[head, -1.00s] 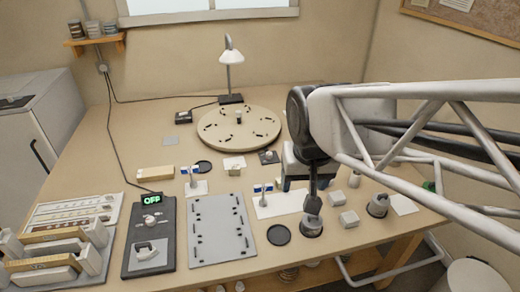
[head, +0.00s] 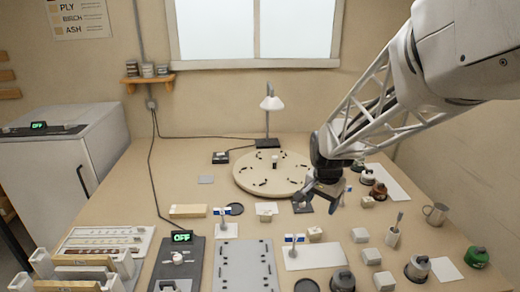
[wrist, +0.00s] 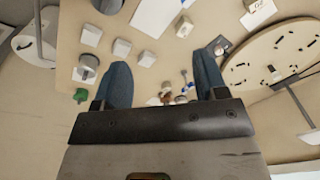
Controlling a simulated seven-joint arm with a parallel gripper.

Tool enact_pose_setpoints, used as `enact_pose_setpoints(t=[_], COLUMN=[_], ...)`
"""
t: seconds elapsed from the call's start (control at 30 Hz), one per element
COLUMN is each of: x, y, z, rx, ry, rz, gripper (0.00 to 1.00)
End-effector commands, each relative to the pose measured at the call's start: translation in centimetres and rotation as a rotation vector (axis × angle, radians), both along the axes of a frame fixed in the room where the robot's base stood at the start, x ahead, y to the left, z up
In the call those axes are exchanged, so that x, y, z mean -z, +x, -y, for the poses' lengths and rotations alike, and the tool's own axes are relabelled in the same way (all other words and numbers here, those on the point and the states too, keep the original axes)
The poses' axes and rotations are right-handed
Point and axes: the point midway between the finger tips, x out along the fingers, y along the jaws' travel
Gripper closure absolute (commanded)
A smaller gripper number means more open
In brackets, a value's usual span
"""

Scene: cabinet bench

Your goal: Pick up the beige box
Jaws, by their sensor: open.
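A long, low beige box (head: 188,211) lies flat on the bench, left of the round board, in the head view. A smaller pale block (head: 266,215) sits to its right, near a white card. My gripper (head: 322,203) hangs above the bench at the front right of the round board, well to the right of the long beige box. Its fingers are apart with nothing held. The wrist view shows the two bluish fingers (wrist: 163,80) spread, with several pale blocks such as one (wrist: 147,58) on the bench beyond. I cannot make out the long beige box there.
The round board (head: 245,178) carries black pieces, with a lamp (head: 267,142) behind it. Mugs, jars and several pale blocks crowd the right side.

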Motion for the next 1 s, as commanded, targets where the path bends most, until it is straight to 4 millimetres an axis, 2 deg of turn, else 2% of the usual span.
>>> enact_pose_setpoints(t=[0.2, 0.6, 0.9, 1.0], x=[3.8, 11.9, 18.6, 20.2], y=[4.3, 11.1, 15.0, 15.9], z=[1.1, 3.3, 4.9, 5.3], rx=[0.133, 0.381, 0.558, 0.599], ry=[0.014, 0.033, 0.042, 0.044], rz=[-0.024, -0.063, -0.089, -0.093], gripper=[0.34, 0.34, 0.34, 0.34])
